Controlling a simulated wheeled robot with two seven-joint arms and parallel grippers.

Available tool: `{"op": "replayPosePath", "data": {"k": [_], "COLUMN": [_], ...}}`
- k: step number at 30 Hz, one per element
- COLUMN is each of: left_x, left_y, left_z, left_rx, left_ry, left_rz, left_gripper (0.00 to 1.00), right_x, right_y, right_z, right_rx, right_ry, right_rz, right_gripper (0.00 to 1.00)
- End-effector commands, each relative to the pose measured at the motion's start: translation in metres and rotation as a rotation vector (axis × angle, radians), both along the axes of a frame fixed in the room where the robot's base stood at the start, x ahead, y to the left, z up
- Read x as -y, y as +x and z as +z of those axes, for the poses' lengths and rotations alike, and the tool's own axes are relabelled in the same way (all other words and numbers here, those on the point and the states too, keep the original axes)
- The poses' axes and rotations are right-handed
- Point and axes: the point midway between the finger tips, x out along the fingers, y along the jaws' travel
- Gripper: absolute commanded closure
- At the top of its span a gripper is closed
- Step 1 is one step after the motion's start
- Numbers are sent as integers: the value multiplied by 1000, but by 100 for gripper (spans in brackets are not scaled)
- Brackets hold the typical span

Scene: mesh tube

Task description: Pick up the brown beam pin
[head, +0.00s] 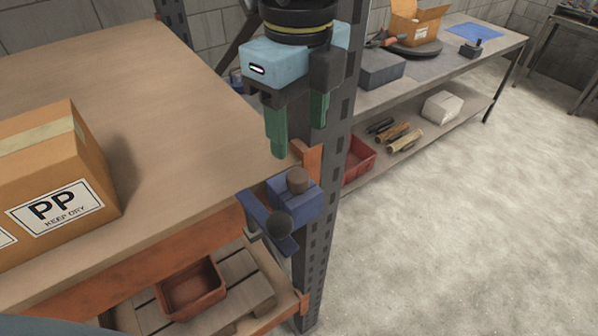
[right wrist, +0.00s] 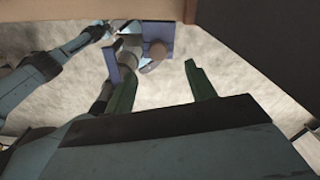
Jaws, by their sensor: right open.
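The brown beam pin (head: 297,180) is a short brown cylinder. Its top stands up from a blue block (head: 310,203) at the dark upright post near the table's corner. It also shows in the right wrist view (right wrist: 158,49), beyond and between the fingertips. My right gripper (head: 298,138) has green fingers pointing down, spread apart with nothing between them. It hangs above the pin, apart from it. The pin's lower part is hidden in or behind the block. My left gripper cannot be made out in either view.
The dark perforated post (head: 325,225) rises close beside the gripper. A carton (head: 55,170) stands on the wooden table (head: 170,90). A red bin (head: 190,290) sits below.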

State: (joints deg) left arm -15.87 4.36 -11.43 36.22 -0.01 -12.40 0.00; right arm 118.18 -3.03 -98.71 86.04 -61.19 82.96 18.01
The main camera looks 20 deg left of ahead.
Motion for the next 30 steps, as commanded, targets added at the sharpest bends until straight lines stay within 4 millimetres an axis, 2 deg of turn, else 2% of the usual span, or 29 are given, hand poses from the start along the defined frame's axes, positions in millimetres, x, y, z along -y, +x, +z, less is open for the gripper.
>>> {"op": "replayPosePath", "data": {"k": [1, 3, 6, 11, 15, 18, 22, 29, 30], "left_x": [-2, -4, -5, -4, -3, -2, -3, -4, -4], "left_y": [-21, -40, -51, -39, -19, -12, -13, -25, -27], "left_z": [0, 0, 1, 4, 13, 17, 18, 17, 17], "left_rx": [-34, -64, -80, -61, -29, -17, -21, -39, -41], "left_ry": [3, 8, 10, 8, 4, 4, 4, 6, 6], "left_rz": [0, -1, -1, -2, -2, -2, -2, -2, -2], "left_gripper": [64, 64, 64, 64, 64, 64, 64, 64, 64], "right_x": [1, 0, 0, 0, 1, 1, 2, 1, 1], "right_y": [0, -1, 0, -2, -5, -6, -6, -5, -5], "right_z": [-10, -21, -32, -42, -60, -76, -88, -90, -90], "right_rx": [-4, -4, -3, -4, -5, -5, -3, -3, -3], "right_ry": [-1, -1, 1, 2, -1, 1, 2, 3, 3], "right_rz": [0, 0, 0, 1, 3, 1, 0, 0, 0], "right_gripper": [45, 45, 45, 45, 45, 45, 45, 45, 47]}}
